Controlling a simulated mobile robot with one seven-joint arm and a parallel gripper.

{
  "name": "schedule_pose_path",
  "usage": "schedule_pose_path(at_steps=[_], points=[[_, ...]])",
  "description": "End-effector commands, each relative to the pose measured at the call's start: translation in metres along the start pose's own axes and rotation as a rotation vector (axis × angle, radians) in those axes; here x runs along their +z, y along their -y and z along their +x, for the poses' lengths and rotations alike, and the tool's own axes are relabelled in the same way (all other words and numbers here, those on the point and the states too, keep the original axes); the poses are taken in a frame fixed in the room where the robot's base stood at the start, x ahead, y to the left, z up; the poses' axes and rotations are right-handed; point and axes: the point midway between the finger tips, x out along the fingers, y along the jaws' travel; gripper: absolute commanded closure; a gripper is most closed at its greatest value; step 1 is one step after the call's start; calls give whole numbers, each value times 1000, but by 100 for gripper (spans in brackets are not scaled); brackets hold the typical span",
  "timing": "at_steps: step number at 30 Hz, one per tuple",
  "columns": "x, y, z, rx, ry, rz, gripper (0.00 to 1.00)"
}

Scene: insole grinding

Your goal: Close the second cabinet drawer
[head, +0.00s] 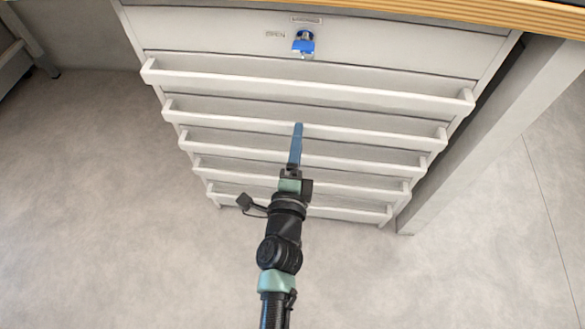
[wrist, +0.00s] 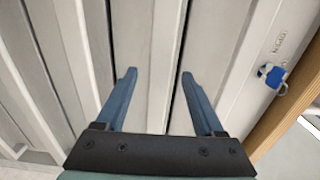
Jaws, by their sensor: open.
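The grey cabinet (head: 400,31) has a stack of drawers with long white bar handles. The second drawer's handle (head: 220,80) is the widest bar, just below the top drawer. This drawer seems to stand slightly proud, but I cannot tell how far. My gripper (head: 298,126) is in front of the cabinet, with its blue fingertips overlapping the handle bar below the second drawer's. In the wrist view my gripper (wrist: 160,74) is open and empty, its fingers spread toward the drawer fronts. I cannot tell whether they touch anything.
A blue padlock (head: 303,43) hangs on the top drawer and also shows in the wrist view (wrist: 272,76). A wooden tabletop edge (head: 450,14) overhangs the cabinet. A grey table leg (head: 500,125) stands at its right. The floor (head: 100,200) is clear at the left.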

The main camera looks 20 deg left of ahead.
Motion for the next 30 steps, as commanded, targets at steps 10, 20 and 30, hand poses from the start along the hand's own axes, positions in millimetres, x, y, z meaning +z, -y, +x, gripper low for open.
schedule_pose_path(at_steps=[10, 20, 30], points=[[1, 0, -64, 1, 2, -1, 30], [0, 0, -82, -1, 0, 1, 30], [0, 0, -81, -1, 0, 0, 30]])
